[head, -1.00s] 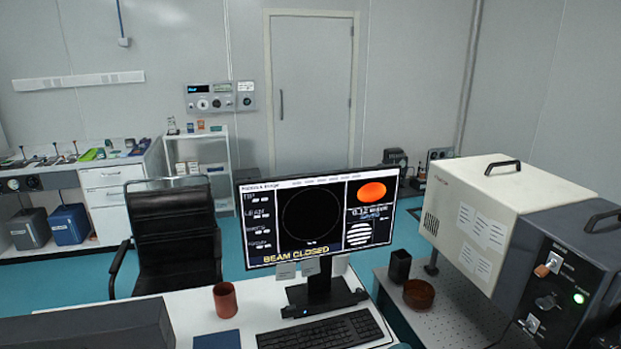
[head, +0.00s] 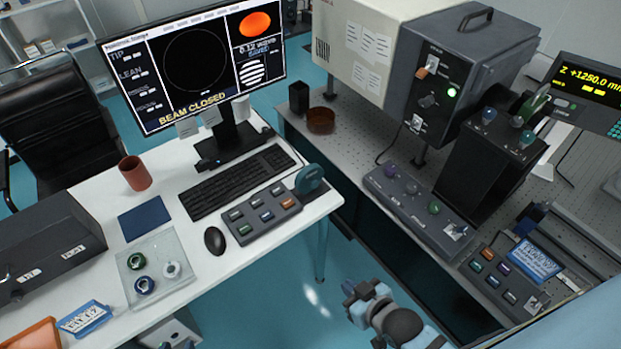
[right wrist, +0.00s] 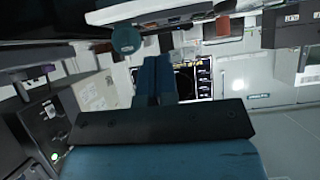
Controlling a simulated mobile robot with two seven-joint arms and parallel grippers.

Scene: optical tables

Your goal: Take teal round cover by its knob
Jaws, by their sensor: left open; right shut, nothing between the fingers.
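A dark teal round cover (head: 310,179) stands at the right end of the white desk, beside the grey button box. Its knob cannot be made out clearly. A teal round shape that looks like the same cover (right wrist: 126,38) shows near the top of the right wrist view. My right gripper (head: 352,291) is in front of and below the cover in the head view, over the floor gap and apart from it. Its fingers, also in the right wrist view (right wrist: 152,75), are shut and empty. My left gripper is not in view.
The desk (head: 325,205) holds a keyboard (head: 237,182), mouse (head: 214,240), button box (head: 262,214) and glass tray (head: 185,262) with round parts. The optical table (head: 345,133) stands to the right, carrying a control strip (head: 415,205). Blue floor lies between them.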

